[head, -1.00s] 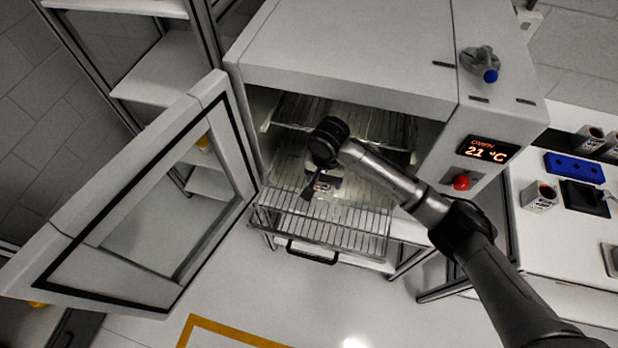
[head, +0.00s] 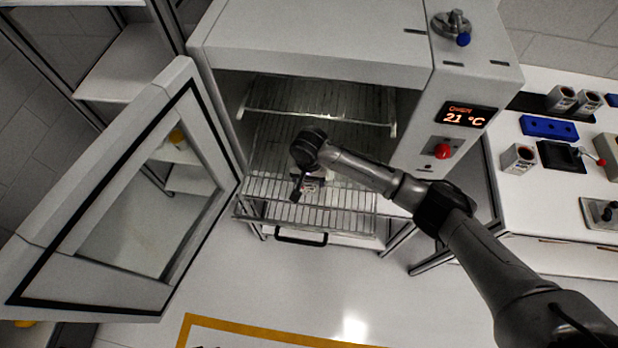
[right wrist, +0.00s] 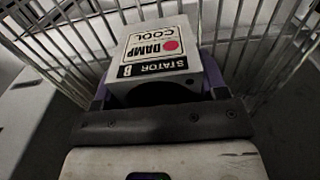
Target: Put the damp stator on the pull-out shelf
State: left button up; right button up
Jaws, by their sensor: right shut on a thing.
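The damp stator is a pale block labelled "STATOR B DAMP COOL" with a red dot; it shows in the right wrist view (right wrist: 155,50). In the head view the stator (head: 312,184) is mostly hidden by my right gripper (head: 303,187). My right gripper is shut on the stator, with its purple-edged fingers (right wrist: 158,92) on either side. It holds the stator over the pull-out shelf (head: 345,220), a wire rack drawn out of the open oven. I cannot tell whether the stator touches the wires. My left gripper is not in view.
The oven door (head: 110,200) stands wide open on the left. A fixed upper rack (head: 320,112) is inside the oven (head: 310,40). A bench (head: 560,220) at right holds a blue block (head: 549,128) and a small labelled block (head: 518,158).

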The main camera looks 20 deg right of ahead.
jog(key=shift+f, duration=0.2)
jog(key=shift+f, duration=0.1)
jog(key=o, duration=1.3)
notch_tip(320, 180, up, 12)
jog(key=p, duration=0.2)
